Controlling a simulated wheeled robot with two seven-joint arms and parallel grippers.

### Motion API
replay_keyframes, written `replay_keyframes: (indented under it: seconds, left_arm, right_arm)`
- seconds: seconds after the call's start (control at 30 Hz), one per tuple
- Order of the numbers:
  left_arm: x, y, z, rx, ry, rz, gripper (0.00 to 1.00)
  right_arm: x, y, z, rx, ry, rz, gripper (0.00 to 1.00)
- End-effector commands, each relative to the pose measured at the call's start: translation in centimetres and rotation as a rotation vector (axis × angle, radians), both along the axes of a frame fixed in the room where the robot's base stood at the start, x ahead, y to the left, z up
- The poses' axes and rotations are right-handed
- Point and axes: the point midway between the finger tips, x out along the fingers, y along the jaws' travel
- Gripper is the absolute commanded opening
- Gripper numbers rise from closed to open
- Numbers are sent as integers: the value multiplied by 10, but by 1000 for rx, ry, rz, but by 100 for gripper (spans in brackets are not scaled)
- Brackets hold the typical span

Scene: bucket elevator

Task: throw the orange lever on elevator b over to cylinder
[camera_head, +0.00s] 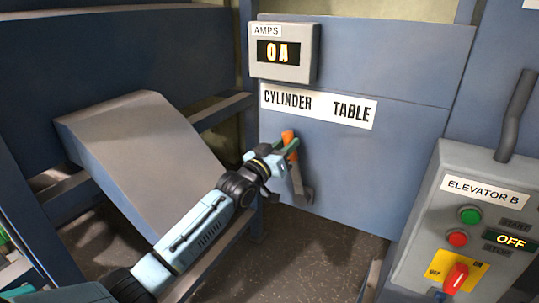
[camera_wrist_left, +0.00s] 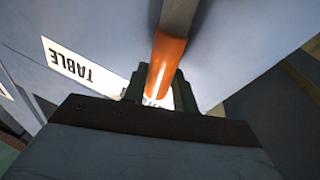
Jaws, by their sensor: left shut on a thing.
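The orange lever (camera_head: 289,139) stands on a blue-grey panel below the CYLINDER / TABLE sign (camera_head: 318,106). Its grey arm rises from a low pivot, and its top leans slightly left, toward the CYLINDER side. My left gripper (camera_head: 284,157) reaches in from the left and is shut on the orange grip. In the left wrist view the orange grip (camera_wrist_left: 166,62) lies between the two green fingers of the gripper (camera_wrist_left: 162,86). The fingers hide part of the grip. My right gripper is not in view.
The ELEVATOR B box (camera_head: 470,190) at the right has green and red buttons, a red switch and a display reading OFF. A sloping grey chute (camera_head: 140,145) stands left of my left arm.

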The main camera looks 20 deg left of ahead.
Motion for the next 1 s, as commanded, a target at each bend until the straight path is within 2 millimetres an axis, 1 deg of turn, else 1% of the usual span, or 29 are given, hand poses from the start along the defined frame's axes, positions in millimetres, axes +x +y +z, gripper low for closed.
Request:
replay_keyframes:
  seconds: [0.03, 0.13, 0.3, 0.4, 0.6, 0.8, 1.0]
  left_arm:
    - [4, 2, -4, -38, -1, -8, 0]
    - [7, 7, -9, -114, 6, -20, 0]
    - [10, 21, -16, -219, 15, -25, 0]
    - [10, 29, -19, -265, 18, -25, 0]
    - [10, 38, -23, -319, 23, -24, 0]
    - [10, 41, -24, -337, 25, -23, 0]
    - [10, 41, -25, -338, 26, -23, 0]
  right_arm:
    - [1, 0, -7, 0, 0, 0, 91]
    - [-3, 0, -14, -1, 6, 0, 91]
    - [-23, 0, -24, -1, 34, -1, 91]
    - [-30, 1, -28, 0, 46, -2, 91]
    - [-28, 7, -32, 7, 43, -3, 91]
    - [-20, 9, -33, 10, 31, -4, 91]
    - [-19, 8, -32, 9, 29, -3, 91]
